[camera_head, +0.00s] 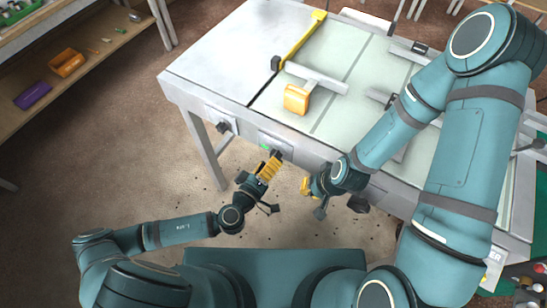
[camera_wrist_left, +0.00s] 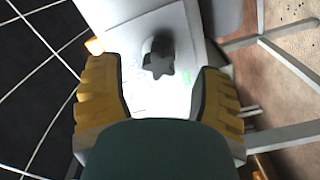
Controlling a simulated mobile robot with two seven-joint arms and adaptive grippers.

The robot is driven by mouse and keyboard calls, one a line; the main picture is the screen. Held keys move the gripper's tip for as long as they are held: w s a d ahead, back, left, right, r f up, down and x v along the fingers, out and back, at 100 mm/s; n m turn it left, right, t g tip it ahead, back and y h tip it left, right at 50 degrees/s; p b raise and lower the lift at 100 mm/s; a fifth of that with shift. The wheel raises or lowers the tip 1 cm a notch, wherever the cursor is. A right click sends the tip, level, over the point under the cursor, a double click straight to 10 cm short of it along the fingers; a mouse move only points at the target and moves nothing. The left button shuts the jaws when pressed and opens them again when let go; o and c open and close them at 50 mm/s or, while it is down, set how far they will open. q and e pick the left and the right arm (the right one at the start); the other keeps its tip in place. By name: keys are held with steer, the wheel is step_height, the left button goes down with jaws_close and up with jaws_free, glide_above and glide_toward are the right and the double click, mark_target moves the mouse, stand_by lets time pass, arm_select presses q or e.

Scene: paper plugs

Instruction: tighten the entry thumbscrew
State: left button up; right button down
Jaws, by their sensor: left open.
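A dark star-shaped knob (camera_wrist_left: 158,60) stands on a pale plate in the left wrist view. I take it for the thumbscrew; no readable label names it. My left gripper (camera_head: 271,164) is at the table's front edge, pointing at the front panel (camera_head: 266,139) with a green mark. In the left wrist view its yellow fingers are wide apart, one on each side of the knob, with clear gaps. The knob is mostly hidden behind the gripper in the head view. My right gripper (camera_head: 311,191) is by the front edge, further right; its jaw opening is unclear.
Another dark knob (camera_head: 223,127) is on the front edge to the left. A shelf (camera_head: 95,62) with an orange bin stands at left. Floor is clear left of the table.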

arm_select(q)
steer(key=shift+x, duration=1.4)
jaws_close()
steer(key=shift+p, duration=0.3)
steer(key=c, duration=0.6)
jaws_free()
jaws_close()
